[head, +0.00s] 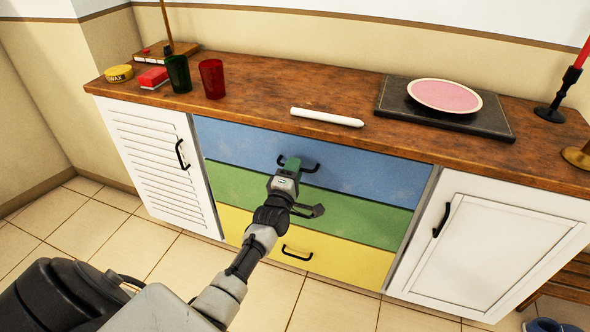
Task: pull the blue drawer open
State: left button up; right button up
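The blue drawer (235,140) is the top one of three in the wooden-topped cabinet, and its front looks flush with the cabinet. Its black bar handle (314,166) is partly covered by my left gripper (291,163). The gripper reaches up from below, its green-tipped end overlapping the left and middle part of the handle. I see it from behind, so I cannot tell whether its fingers are apart or closed around the bar. My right gripper is not in view.
Below are a green drawer (355,220) and a yellow drawer (340,265). White doors (150,160) flank them. On the countertop (260,90) are a white candle (327,117), a red cup (212,78), a dark green cup (178,73) and a pink plate (444,96) on a dark slab.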

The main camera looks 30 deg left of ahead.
pick_arm(q)
jog(key=shift+w+a, duration=0.1)
jog(key=shift+w, duration=0.3)
jog(key=shift+r, duration=0.1)
jog(key=shift+c, duration=0.4)
grip_shut()
jog(key=shift+s, duration=0.1)
